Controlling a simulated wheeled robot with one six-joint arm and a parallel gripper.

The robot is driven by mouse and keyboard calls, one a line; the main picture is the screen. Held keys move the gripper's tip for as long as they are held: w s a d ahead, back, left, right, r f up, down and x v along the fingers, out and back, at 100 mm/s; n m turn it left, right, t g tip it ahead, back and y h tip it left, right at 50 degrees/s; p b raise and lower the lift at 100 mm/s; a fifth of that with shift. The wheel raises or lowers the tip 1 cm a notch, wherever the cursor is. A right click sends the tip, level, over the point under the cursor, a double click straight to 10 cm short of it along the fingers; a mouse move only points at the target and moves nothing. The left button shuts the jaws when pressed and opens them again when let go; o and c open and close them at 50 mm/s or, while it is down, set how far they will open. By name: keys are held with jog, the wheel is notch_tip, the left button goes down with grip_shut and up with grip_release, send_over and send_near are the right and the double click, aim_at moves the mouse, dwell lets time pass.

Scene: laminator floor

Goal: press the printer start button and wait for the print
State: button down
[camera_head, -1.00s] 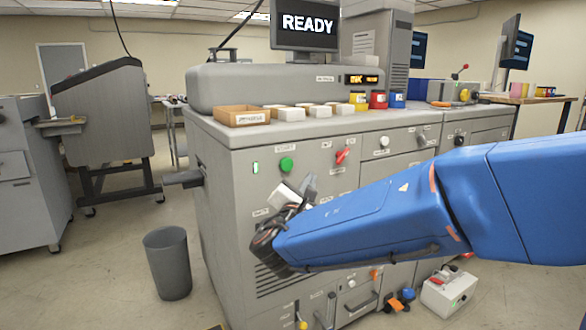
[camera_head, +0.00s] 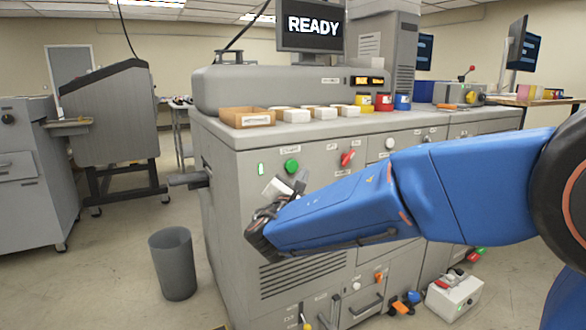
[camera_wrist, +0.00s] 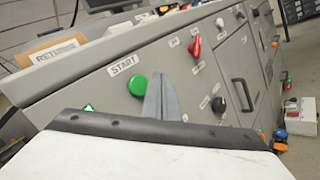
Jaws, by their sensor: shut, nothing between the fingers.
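The printer (camera_head: 240,165) is a large grey machine with a screen (camera_head: 314,26) above it reading READY. Its green start button (camera_head: 291,165) is on the front panel, next to a lit green strip (camera_head: 261,169). In the wrist view the green button (camera_wrist: 137,85) sits under a START label (camera_wrist: 124,65). My gripper (camera_head: 299,182) is just below the button in the head view. In the wrist view its fingertips (camera_wrist: 162,82) are shut, empty, and just right of the button. I cannot tell whether they touch the panel; the button itself is uncovered.
A red switch (camera_head: 347,158) and a white knob (camera_head: 390,143) are further right on the panel. An open brown tray (camera_head: 247,122), white stacks and coloured tins stand on top. A grey bin (camera_head: 174,264) and a white box (camera_head: 454,296) stand on the floor.

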aim_at(298, 165)
jog(key=shift+w+a, duration=0.45)
jog(key=shift+w, duration=0.25)
jog(key=shift+w+a, duration=0.45)
jog(key=shift+w, duration=0.2)
jog(key=shift+w+a, duration=0.1)
dwell(1.1)
jog(key=shift+w+a, duration=0.15)
jog(key=shift+w, duration=0.1)
jog(key=shift+w+a, duration=0.3)
jog(key=shift+w, duration=0.1)
dwell(1.1)
dwell(0.4)
jog(key=shift+s+d, duration=0.55)
jog(key=shift+s, duration=0.25)
jog(key=shift+s, duration=0.1)
jog(key=s+d, duration=0.1)
jog(key=s, duration=0.1)
jog(key=s+d, duration=0.1)
jog(key=s, duration=0.1)
jog(key=shift+d, duration=0.4)
